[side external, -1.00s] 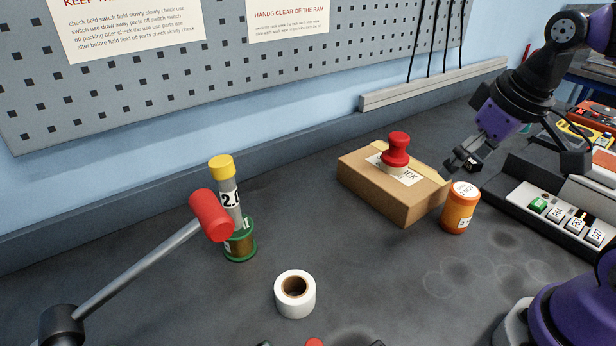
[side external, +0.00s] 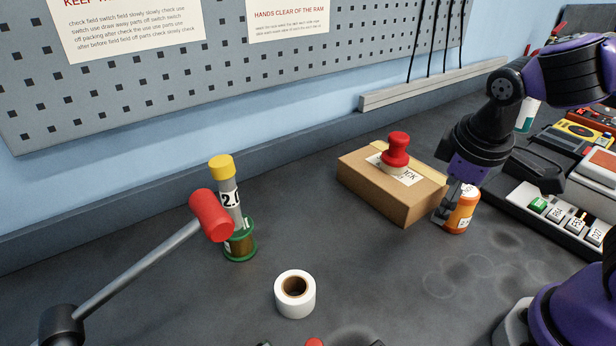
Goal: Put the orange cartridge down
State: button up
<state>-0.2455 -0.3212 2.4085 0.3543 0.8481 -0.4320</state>
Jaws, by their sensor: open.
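The orange cartridge (side external: 463,214), a short cylinder with a white label, stands upright on the dark bench, just right of the cardboard box. My gripper (side external: 456,203) is open and low at the cartridge, pointing down. One finger shows at the cartridge's left side, between it and the box corner. The other finger is not clearly seen. The cartridge's top is partly hidden by my gripper. I cannot tell whether the fingers touch it.
A cardboard box (side external: 400,205) with a red knob (side external: 397,150) on top stands close left. A labelled key panel (side external: 555,215) lies right. A yellow-capped tube (side external: 226,182), a red-headed lever (side external: 211,216) and a white tape roll (side external: 295,296) stand further left.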

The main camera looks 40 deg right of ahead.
aim_at(454, 212)
jog(key=f+n+h, duration=0.1)
jog(key=f+n, duration=0.1)
jog(key=f+n+g+h, duration=0.1)
jog(key=f+n+h, duration=0.1)
jog(key=n, duration=0.1)
jog(key=d+f+n+g+h, duration=0.1)
jog(key=f+n+h, duration=0.1)
jog(key=shift+w+n, duration=0.15)
jog(key=shift+n, duration=0.25)
jog(key=shift+d+f+n+h, duration=0.1)
jog(key=shift+f+n+h, duration=0.05)
jog(key=shift+n+h, duration=0.4)
jog(key=shift+d+f+n+h, duration=0.1)
jog(key=shift+f+n+h, duration=0.05)
jog(key=shift+n+h, duration=0.4)
jog(key=shift+f+n+h, duration=0.1)
jog(key=shift+n+h, duration=0.7)
jog(key=shift+n, duration=0.3)
jog(key=n+t+h, duration=0.1)
jog(key=n+h, duration=0.1)
jog(key=shift+w+n, duration=0.15)
jog(key=shift+n, duration=0.15)
jog(key=shift+d+n, duration=0.2)
jog(key=shift+n, duration=0.1)
jog(key=shift+t, duration=0.3)
jog(key=x, duration=1)
jog(key=shift+d, duration=0.15)
jog(key=c, duration=1.2)
